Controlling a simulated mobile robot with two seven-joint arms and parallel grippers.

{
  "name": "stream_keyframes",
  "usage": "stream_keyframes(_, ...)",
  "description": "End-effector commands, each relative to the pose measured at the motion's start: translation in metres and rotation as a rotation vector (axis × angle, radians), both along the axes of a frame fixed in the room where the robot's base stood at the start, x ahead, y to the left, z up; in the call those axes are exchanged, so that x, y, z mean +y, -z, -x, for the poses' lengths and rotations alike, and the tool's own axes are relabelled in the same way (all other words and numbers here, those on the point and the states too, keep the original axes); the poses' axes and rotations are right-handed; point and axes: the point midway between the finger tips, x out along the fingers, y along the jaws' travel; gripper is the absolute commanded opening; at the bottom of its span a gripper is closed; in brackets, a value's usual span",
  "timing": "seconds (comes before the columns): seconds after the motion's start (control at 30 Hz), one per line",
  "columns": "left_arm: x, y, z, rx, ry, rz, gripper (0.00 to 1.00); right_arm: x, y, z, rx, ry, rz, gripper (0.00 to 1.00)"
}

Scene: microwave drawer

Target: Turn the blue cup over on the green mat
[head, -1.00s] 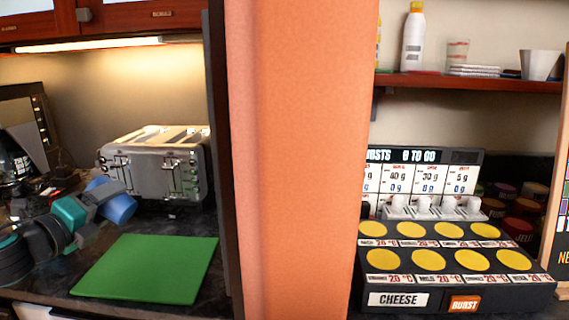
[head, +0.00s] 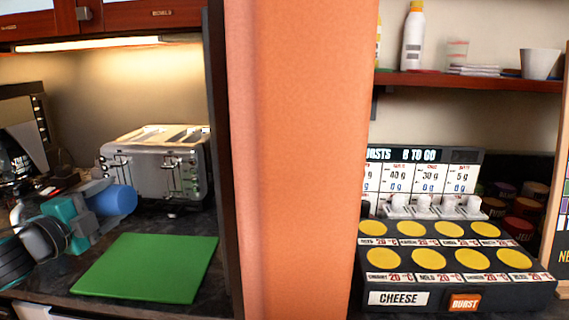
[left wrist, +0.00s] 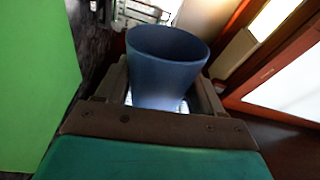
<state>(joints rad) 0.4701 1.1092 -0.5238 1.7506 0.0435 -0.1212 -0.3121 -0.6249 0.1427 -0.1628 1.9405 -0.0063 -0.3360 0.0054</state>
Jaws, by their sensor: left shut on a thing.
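The blue cup (head: 119,200) is in my left gripper (head: 97,203), at the left of the head view. The gripper is shut on it and holds it in front of the toaster, up and left of the green mat. The cup lies tilted on its side there. In the left wrist view the cup (left wrist: 166,62) sits between the fingers (left wrist: 165,100), its wide rim facing away from the palm. The green mat (head: 150,268) lies flat and bare on the dark counter. It also shows at the left of the left wrist view (left wrist: 36,85). My right gripper is not seen.
A silver toaster (head: 155,165) stands behind the mat. A dark upright panel edge (head: 222,170) and an orange pillar (head: 300,160) bound the counter on the right. A dispenser stand with yellow discs (head: 450,260) is beyond the pillar. Clutter fills the far left.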

Motion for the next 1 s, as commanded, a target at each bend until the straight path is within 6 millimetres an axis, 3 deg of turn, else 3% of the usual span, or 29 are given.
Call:
stream_keyframes(0.1, -0.001, -0.001, 0.0, 0.052, 0.0, 0.243, 0.36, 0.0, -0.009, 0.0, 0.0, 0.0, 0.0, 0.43)
stream_keyframes(0.2, 0.0, -0.001, 0.0, 0.076, -0.001, 0.366, 0.36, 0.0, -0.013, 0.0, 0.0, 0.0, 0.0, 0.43)
stream_keyframes(0.47, 0.0, 0.0, 0.0, 0.08, 0.0, 0.387, 0.36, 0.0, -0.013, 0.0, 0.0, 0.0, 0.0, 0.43)
stream_keyframes(0.73, -0.001, -0.005, 0.0, 0.168, -0.001, 0.815, 0.36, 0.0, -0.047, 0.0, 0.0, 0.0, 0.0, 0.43)
stream_keyframes(1.0, 0.0, 0.0, 0.0, 0.182, 0.001, 0.895, 0.36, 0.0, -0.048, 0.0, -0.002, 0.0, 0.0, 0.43)
